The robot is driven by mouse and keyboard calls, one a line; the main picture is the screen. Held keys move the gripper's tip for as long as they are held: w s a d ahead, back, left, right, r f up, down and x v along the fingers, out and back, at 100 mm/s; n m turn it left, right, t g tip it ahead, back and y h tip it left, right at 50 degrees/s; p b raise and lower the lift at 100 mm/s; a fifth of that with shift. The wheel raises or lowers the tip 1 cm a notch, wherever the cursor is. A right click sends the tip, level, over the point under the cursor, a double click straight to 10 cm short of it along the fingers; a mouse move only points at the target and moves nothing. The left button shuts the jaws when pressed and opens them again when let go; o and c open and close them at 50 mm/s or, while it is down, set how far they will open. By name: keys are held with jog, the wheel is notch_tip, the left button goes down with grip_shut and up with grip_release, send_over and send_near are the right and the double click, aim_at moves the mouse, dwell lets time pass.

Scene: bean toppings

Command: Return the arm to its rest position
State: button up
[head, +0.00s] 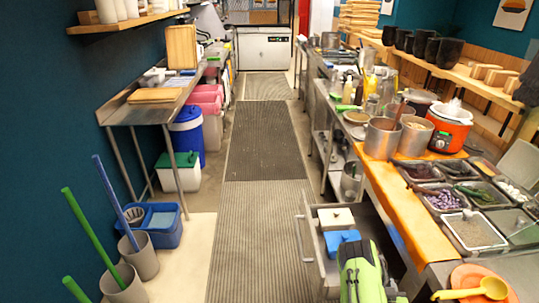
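A green and black shape at the bottom edge, right of centre, stands in front of the open drawer (313,258); it may be part of my arm, but I cannot tell for sure. I cannot make out any gripper fingers in the head view. The open drawer juts from the right counter into the aisle. It holds a blue item (341,240) and a cream block (336,217).
The aisle mat (262,230) is clear. On the right counter are metal pots (382,140), an orange cooker (449,128), topping trays (472,232) and a yellow ladle (478,290). A metal table (140,112) and grey bins (140,257) with poles stand left.

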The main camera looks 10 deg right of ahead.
jog(key=w+d+r+m+g+h, duration=0.1)
jog(key=w+r+m+h, duration=0.15)
jog(key=r, duration=0.45)
jog(key=w+r+m+g+h, duration=0.1)
jog(key=w+r+m+g, duration=0.15)
jog(key=r, duration=0.45)
jog(key=a+r+y, duration=0.2)
jog(key=a+r, duration=0.5)
jog(key=r, duration=0.3)
jog(key=s+a+r+n+g+y, duration=0.1)
jog(key=s+a+r+n+y, duration=0.15)
jog(key=s+a+r, duration=0.5)
jog(key=s+a+r+n+g+y, duration=0.15)
jog(key=s+a+r+y, duration=0.3)
jog(key=s+a, duration=0.55)
jog(key=s+a+n+g, duration=0.1)
jog(key=s+a+n, duration=0.2)
jog(key=s+a, duration=0.2)
jog(key=s, duration=0.3)
jog(key=shift+r, duration=0.35)
jog(key=shift+a, duration=0.1)
jog(key=shift+c, duration=0.3)
